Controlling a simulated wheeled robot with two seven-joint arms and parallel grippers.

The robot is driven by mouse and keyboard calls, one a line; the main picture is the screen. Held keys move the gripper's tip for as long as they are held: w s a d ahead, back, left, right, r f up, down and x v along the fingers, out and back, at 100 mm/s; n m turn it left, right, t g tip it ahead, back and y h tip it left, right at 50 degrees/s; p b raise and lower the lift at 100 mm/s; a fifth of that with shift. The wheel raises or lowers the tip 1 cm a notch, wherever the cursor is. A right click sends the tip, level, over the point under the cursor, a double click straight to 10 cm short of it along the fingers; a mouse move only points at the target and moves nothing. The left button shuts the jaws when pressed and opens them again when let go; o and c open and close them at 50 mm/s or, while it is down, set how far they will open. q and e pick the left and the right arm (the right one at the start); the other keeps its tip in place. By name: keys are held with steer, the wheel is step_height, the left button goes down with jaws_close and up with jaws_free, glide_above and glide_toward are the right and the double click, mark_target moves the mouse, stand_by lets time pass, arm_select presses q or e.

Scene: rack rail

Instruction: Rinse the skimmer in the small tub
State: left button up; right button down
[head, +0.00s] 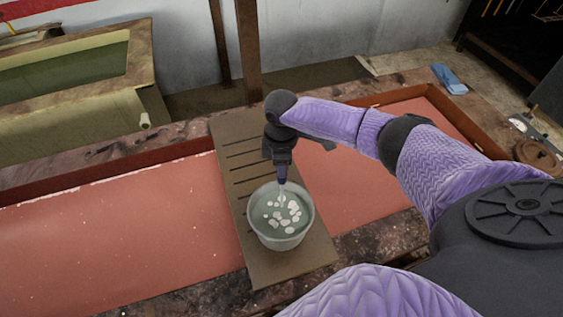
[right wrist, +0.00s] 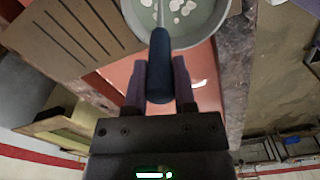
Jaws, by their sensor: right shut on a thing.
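The small tub (head: 254,228) is a round, pale grey bowl of greenish liquid with several white patches on it. It stands on a slotted brown board, and part of its rim (right wrist: 234,14) shows in the right wrist view. My right gripper (head: 282,160) points down above the tub, shut on the skimmer's dark blue handle (right wrist: 160,62). The skimmer's thin pale shaft (head: 283,188) runs down inside the tub's rim. I cannot make out its head among the white patches. My left gripper is not in view.
The slotted board (head: 232,150) lies across a long trough with a reddish surface (head: 110,225). A second, greenish basin (head: 65,75) stands at the back left. A blue cloth (head: 449,79) and a round brown object (head: 538,155) lie at the right.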

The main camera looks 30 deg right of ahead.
step_height(320, 180, up, 6)
steer(key=p, duration=0.5)
steer(key=shift+f+p, duration=0.15)
steer(key=shift+p, duration=0.25)
steer(key=shift+r, duration=1.3)
